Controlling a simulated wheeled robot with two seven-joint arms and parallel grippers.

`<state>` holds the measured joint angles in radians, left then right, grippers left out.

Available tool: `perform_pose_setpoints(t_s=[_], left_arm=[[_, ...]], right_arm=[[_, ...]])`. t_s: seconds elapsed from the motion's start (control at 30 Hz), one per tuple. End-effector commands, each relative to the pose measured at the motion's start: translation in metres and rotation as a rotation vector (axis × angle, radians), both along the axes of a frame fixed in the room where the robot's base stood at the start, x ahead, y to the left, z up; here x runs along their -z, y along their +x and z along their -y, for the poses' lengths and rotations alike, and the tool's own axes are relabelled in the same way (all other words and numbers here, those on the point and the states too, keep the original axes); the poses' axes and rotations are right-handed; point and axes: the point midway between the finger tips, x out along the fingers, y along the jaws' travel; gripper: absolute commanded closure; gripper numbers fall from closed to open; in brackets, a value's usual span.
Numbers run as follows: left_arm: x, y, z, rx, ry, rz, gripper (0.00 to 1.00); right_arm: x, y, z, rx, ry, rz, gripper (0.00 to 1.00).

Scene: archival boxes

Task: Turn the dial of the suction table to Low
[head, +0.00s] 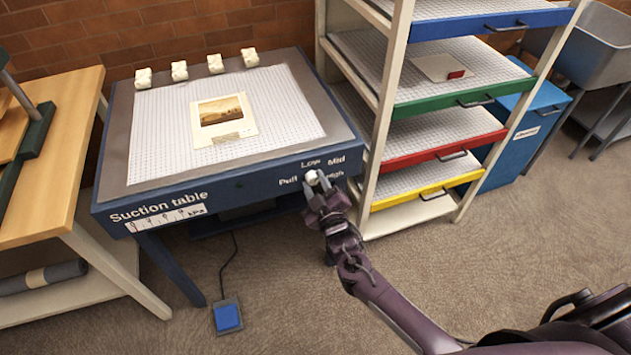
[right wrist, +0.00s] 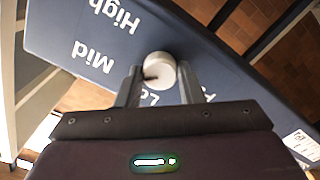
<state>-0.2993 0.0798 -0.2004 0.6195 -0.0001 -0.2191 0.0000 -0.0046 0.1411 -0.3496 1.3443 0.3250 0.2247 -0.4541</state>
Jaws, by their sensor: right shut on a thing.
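The suction table (head: 230,183) is dark blue with a white perforated top. Its round white dial (head: 312,177) sits on the front face near the right corner, among the labels Low, Mid, High and one partly unclear label. My right gripper (head: 317,191) is shut on the dial, its fingers on either side. In the right wrist view the dial (right wrist: 160,70) lies between the fingertips (right wrist: 158,78). A dark mark shows on the dial's lower left, towards the area between Mid and the part-hidden Low; its exact setting is unclear. My left gripper is not in view.
A toned picture (head: 223,120) lies on the suction table, with several white blocks along its back edge. A rack with coloured drawers (head: 440,155) stands close right of the dial. A blue foot pedal (head: 228,317) is on the floor. A wooden bench (head: 60,190) stands left.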

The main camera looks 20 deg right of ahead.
Motion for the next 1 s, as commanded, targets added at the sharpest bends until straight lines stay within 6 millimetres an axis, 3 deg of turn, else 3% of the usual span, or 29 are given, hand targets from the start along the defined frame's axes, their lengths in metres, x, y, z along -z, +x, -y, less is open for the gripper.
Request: perform_pose_setpoints(t_s=[0.6, 1.0], left_arm=[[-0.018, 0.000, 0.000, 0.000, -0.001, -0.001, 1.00], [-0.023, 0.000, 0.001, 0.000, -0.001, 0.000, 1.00]], right_arm=[[0.000, 0.000, 0.000, -0.001, -0.548, 0.017, 0.89], [0.001, 0.000, 0.000, -0.001, -0.723, 0.023, 0.89]])
